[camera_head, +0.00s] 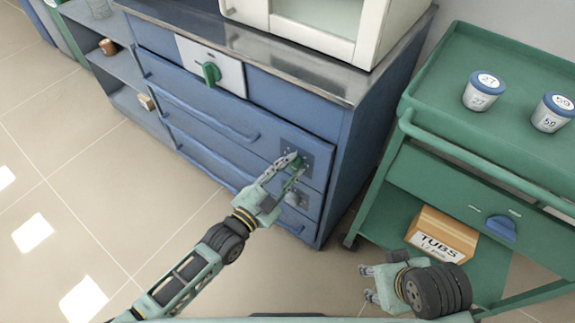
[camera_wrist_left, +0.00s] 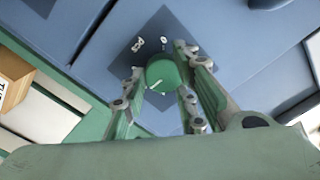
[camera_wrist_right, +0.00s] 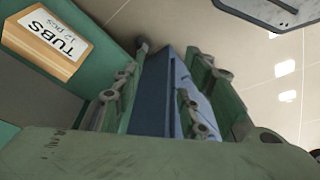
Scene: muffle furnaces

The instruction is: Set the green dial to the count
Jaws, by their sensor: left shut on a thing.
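The green dial (camera_head: 297,163) is on a dark plate at the right end of the blue cabinet front. In the left wrist view the dial (camera_wrist_left: 161,73) has a white mark on its lower edge, and "0" and "pcs" show on the plate. My left gripper (camera_head: 290,168) is shut on the dial, a finger on each side. My right gripper (camera_head: 368,284) is open and empty, low in front of the green cart. A cardboard box (camera_head: 441,236) on the cart's lower shelf reads "TUBS" and, in the right wrist view (camera_wrist_right: 46,42), "12 pcs".
A grey knob (camera_head: 293,198) is just below the dial. A green handle (camera_head: 210,73) sits on a white plate further left. Two blue-lidded tubs, marked 27 (camera_head: 482,92) and 59 (camera_head: 552,112), stand on the cart top (camera_head: 470,50). The tiled floor at left is clear.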

